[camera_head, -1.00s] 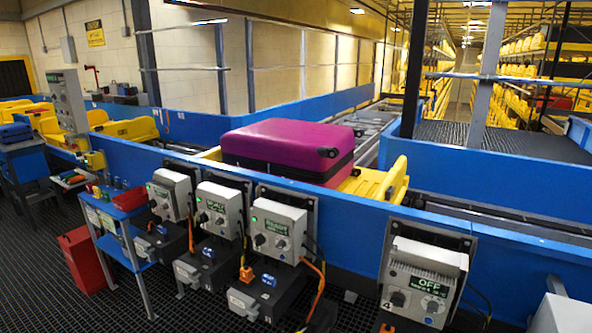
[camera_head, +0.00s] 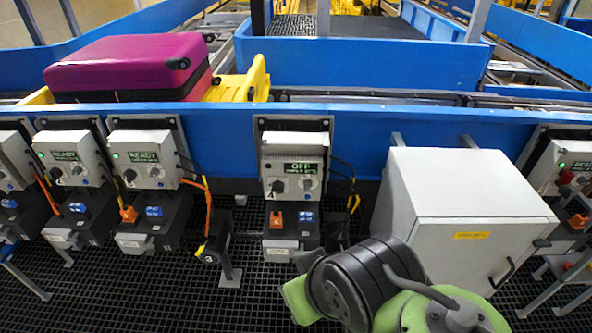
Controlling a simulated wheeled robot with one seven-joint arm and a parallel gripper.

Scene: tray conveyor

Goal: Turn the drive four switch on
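A black unit with an orange connector (camera_head: 277,219) and a blue socket hangs under the box. My arm, green and black, shows at the lower right, below and right of the box, apart from it. My gripper's fingers are not visible.
Grey drive boxes (camera_head: 148,150) to the left show READY with green lights; another (camera_head: 560,165) stands far right. A large grey cabinet (camera_head: 460,200) is just right of drive four. A magenta suitcase (camera_head: 130,65) sits on a yellow tray (camera_head: 245,85). Dark grating floor is open in front.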

